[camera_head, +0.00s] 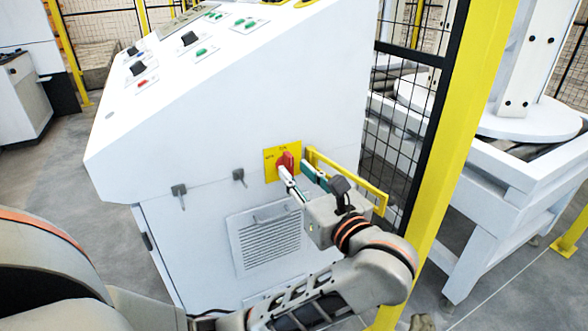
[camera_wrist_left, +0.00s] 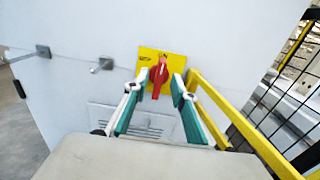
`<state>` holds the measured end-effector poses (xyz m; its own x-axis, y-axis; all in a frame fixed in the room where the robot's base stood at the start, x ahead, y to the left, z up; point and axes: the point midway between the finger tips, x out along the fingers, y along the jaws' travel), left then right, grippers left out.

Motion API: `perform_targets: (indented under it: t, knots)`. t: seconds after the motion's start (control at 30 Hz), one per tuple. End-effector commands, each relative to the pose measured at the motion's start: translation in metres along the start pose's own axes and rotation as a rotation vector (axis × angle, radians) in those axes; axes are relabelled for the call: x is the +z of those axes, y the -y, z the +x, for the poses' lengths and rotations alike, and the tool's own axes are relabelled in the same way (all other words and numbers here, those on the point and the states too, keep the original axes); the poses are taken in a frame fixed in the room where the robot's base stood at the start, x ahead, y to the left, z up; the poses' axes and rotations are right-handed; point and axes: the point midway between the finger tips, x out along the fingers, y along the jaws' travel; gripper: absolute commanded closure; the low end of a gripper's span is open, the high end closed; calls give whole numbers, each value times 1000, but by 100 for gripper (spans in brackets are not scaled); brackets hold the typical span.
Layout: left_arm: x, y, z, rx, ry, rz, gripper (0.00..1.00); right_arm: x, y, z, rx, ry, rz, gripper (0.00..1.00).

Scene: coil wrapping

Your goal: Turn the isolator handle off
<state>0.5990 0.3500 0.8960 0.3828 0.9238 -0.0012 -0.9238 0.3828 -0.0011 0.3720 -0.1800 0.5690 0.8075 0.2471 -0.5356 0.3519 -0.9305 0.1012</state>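The isolator handle (camera_head: 284,161) is a red knob on a yellow plate (camera_head: 269,166) on the side of the white console. In the left wrist view the red handle (camera_wrist_left: 159,74) points roughly up and down on its yellow plate (camera_wrist_left: 148,58). My left gripper (camera_head: 296,173) is at the plate. In the left wrist view its fingers (camera_wrist_left: 160,88) are apart, one on each side of the handle, with gaps showing. I cannot tell how far the fingertips are from the plate. My right gripper is not in view.
A yellow bar (camera_head: 347,182) sticks out just right of the plate. A yellow post (camera_head: 455,150) and black mesh fence (camera_head: 404,130) stand further right. Two small latches (camera_head: 239,177) are on the panel to the left, above a louvred vent (camera_head: 268,240).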

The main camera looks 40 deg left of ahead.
Motion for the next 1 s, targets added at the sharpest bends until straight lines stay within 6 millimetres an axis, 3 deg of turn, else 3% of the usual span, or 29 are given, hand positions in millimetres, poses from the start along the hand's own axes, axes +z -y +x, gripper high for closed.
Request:
perform_targets:
  t: [0.2, 0.57, 0.67, 1.0]
  knots:
    - [-1, 0, 23, 1, 2, 1, 74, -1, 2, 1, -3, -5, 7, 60]
    - [0, 0, 27, 1, 1, 1, 74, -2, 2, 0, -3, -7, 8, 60]
    - [0, 0, 27, 1, 1, 1, 100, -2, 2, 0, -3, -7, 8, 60]
    - [-2, 0, 27, 1, 0, -11, 100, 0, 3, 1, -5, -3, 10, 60]
